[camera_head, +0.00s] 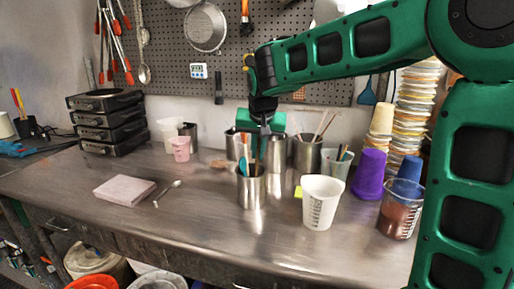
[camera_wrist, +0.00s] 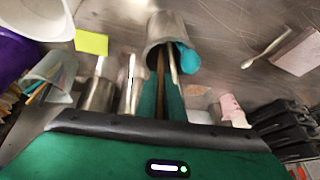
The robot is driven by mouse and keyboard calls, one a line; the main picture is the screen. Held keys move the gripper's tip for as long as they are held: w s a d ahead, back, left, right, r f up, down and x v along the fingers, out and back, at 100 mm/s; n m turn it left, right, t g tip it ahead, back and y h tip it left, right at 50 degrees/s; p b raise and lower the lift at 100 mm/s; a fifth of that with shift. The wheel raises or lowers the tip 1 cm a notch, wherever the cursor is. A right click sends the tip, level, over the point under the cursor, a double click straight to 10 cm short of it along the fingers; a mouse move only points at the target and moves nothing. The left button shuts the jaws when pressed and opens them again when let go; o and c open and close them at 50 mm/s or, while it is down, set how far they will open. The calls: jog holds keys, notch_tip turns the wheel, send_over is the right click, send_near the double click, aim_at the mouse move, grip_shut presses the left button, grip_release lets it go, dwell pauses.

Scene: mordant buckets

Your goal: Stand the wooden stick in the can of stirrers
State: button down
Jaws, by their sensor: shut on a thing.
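The steel can of stirrers (camera_head: 251,190) stands upright on the metal bench, with a teal stirrer (camera_head: 243,166) and thin sticks at its mouth. In the wrist view the can (camera_wrist: 164,28) lies straight ahead of my fingers, with the teal stirrer (camera_wrist: 187,58) at its rim. My gripper (camera_wrist: 161,92) points down above the can and is shut on the brown wooden stick (camera_wrist: 160,72). The stick's lower end reaches the can's mouth and appears inside it; its tip is hidden. In the head view my gripper (camera_head: 263,148) partly covers the stick.
A white measuring cup (camera_head: 321,203) stands close to the can's right. Other steel cans (camera_head: 307,153) with tools stand behind. A spoon (camera_head: 168,192) and a pale pink block (camera_head: 124,190) lie at left. A purple cup (camera_head: 368,174) is at right. The front bench strip is clear.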

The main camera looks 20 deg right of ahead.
jog(key=shift+w+f, duration=0.1)
jog(key=shift+f, duration=0.15)
jog(key=c, duration=1.8)
grip_release()
jog(key=shift+r, duration=0.1)
jog(key=d+v, duration=0.1)
jog(key=v, duration=0.9)
jog(key=shift+a+r, duration=0.2)
jog(key=shift+a, duration=0.3)
